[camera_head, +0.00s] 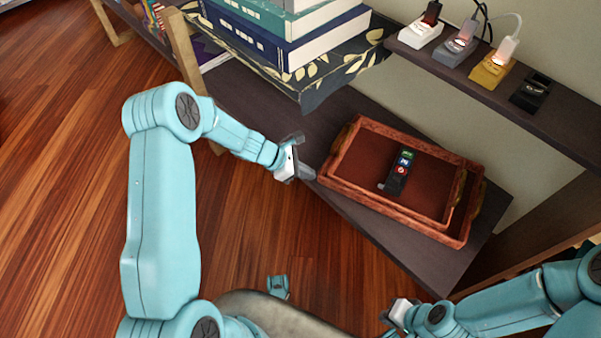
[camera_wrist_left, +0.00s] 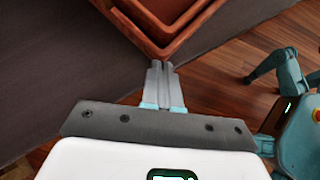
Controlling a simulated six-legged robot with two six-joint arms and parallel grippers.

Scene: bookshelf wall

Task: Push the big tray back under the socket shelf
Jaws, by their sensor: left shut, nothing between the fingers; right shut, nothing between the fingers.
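The big tray (camera_head: 462,228) is reddish brown with brass handles and lies on the dark lower shelf (camera_head: 440,262). A smaller tray (camera_head: 430,208) of the same colour is nested in it. The big tray's corner also shows at the top of the left wrist view (camera_wrist_left: 150,47). My left gripper (camera_head: 309,175) is shut and empty at the tray's near left corner; its fingertips (camera_wrist_left: 158,68) look close to the corner, and contact cannot be told. My right gripper (camera_head: 388,327) is shut and empty, low in front of the shelf. The socket shelf (camera_head: 560,128) runs above and behind the trays.
A dark device with coloured buttons (camera_head: 399,170) lies in the small tray. White, grey, yellow and black socket blocks (camera_head: 491,70) stand on the socket shelf, some with plugs. Books (camera_head: 300,30) sit on a leaf-patterned box (camera_head: 335,75) at the left. Wooden floor lies in front.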

